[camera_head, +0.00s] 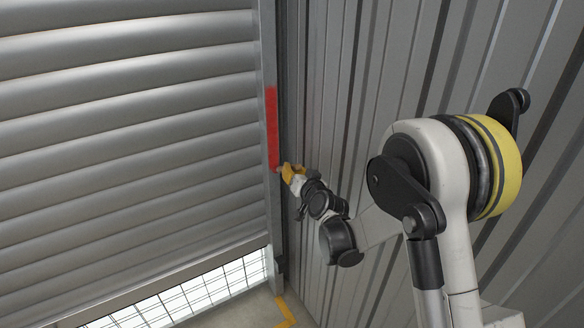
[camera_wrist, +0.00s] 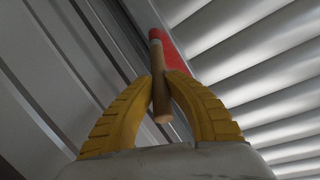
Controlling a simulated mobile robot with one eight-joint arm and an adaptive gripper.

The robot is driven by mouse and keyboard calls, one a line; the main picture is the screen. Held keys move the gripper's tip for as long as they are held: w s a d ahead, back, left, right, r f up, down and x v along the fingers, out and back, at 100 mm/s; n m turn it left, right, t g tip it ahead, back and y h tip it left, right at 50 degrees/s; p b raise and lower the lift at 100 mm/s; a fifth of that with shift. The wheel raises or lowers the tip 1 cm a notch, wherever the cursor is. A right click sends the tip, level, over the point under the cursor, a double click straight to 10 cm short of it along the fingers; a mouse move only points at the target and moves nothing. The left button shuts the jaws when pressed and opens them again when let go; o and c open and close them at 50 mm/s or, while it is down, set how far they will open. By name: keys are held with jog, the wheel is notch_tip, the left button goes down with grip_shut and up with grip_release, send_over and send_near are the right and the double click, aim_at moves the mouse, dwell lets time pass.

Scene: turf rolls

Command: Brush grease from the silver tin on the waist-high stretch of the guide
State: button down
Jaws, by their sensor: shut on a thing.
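The guide (camera_head: 268,50) is a grey vertical rail at the right edge of the shutter in the head view. A red stretch (camera_head: 272,125) is marked on it, and red also shows in the wrist view (camera_wrist: 172,48). My gripper (camera_head: 288,172) is at the lower end of the red stretch. In the wrist view its yellow fingers (camera_wrist: 160,82) are shut on the wooden handle of a brush (camera_wrist: 156,60). The handle points up towards the red stretch. The bristles are hidden, and I cannot tell if they touch the guide. The silver tin is in neither view.
The ribbed roller shutter (camera_head: 130,130) fills the left, with a bright grid-like opening (camera_head: 200,292) below it. A corrugated wall (camera_head: 345,80) stands close on the right of the guide. A yellow line (camera_head: 287,312) marks the floor.

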jog(key=s+d, duration=0.3)
jog(key=s, duration=0.2)
jog(key=shift+d, duration=0.2)
dwell(0.4)
jog(key=shift+s+d, duration=0.45)
jog(key=shift+s, duration=0.2)
jog(key=shift+s+d, duration=0.4)
jog(key=shift+s, duration=0.2)
